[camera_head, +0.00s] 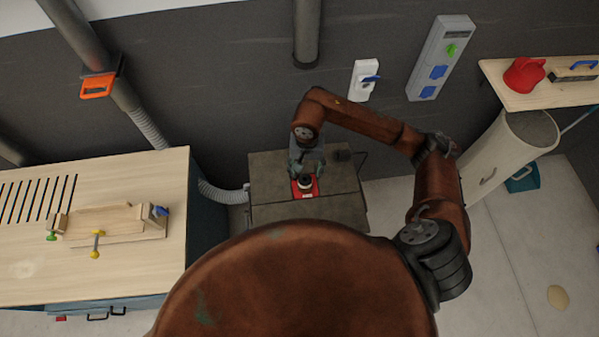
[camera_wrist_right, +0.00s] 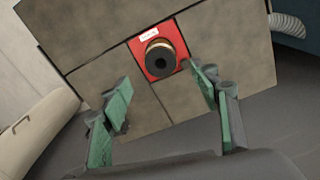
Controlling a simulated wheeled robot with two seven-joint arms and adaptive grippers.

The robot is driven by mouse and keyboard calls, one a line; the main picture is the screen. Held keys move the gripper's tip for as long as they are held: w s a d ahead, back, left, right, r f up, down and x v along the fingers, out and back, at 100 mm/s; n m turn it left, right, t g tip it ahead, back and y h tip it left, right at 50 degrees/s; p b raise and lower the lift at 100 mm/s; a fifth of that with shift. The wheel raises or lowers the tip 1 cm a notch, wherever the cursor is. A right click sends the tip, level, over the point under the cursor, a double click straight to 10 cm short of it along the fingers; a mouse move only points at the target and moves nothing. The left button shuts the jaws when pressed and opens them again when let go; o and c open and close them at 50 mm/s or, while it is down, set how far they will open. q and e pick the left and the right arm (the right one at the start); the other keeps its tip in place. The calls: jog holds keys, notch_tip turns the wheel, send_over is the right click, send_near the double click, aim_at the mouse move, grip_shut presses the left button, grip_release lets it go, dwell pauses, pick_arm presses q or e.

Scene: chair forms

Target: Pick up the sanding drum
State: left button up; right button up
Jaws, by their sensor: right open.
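The sanding drum (camera_head: 305,182) is a small dark cylinder on a red plate (camera_head: 313,194) on top of a grey cabinet. In the right wrist view the drum (camera_wrist_right: 160,60) shows a tan rim and a dark centre hole, and the red plate (camera_wrist_right: 176,39) lies around it. My right gripper (camera_head: 306,170) is over the cabinet beside the drum. In the right wrist view its green fingers (camera_wrist_right: 163,98) are spread apart, with the drum beyond the fingertips and nothing between them. My left gripper is not in view.
The grey cabinet top (camera_head: 275,213) is otherwise mostly bare. A wooden workbench (camera_head: 150,176) with a clamped wood piece stands at the left, and a grey hose (camera_head: 222,194) runs between. A light bin (camera_head: 505,150) and a shelf (camera_head: 530,99) with a red object are at the right.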

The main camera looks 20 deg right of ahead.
aim_at(305, 179)
jog(key=shift+w+f, duration=0.25)
jog(key=shift+f, duration=0.4)
jog(key=shift+s+a+f+p, duration=0.1)
jog(key=shift+s+f+p, duration=0.15)
jog(key=shift+f+p, duration=0.25)
jog(key=shift+s+f+p, duration=0.2)
jog(key=shift+f+p, duration=0.2)
jog(key=shift+f, duration=0.2)
notch_tip(305, 179, down, 3)
jog(key=shift+w+a+r+p, duration=0.1)
jog(key=shift+r+p, duration=0.1)
jog(key=shift+p, duration=0.4)
jog(key=shift+f, duration=0.8)
jog(key=c, duration=1.2)
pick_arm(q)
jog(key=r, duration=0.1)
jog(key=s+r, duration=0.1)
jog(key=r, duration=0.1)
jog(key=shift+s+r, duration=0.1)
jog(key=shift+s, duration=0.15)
pick_arm(e)
jog(key=shift+c, duration=0.7)
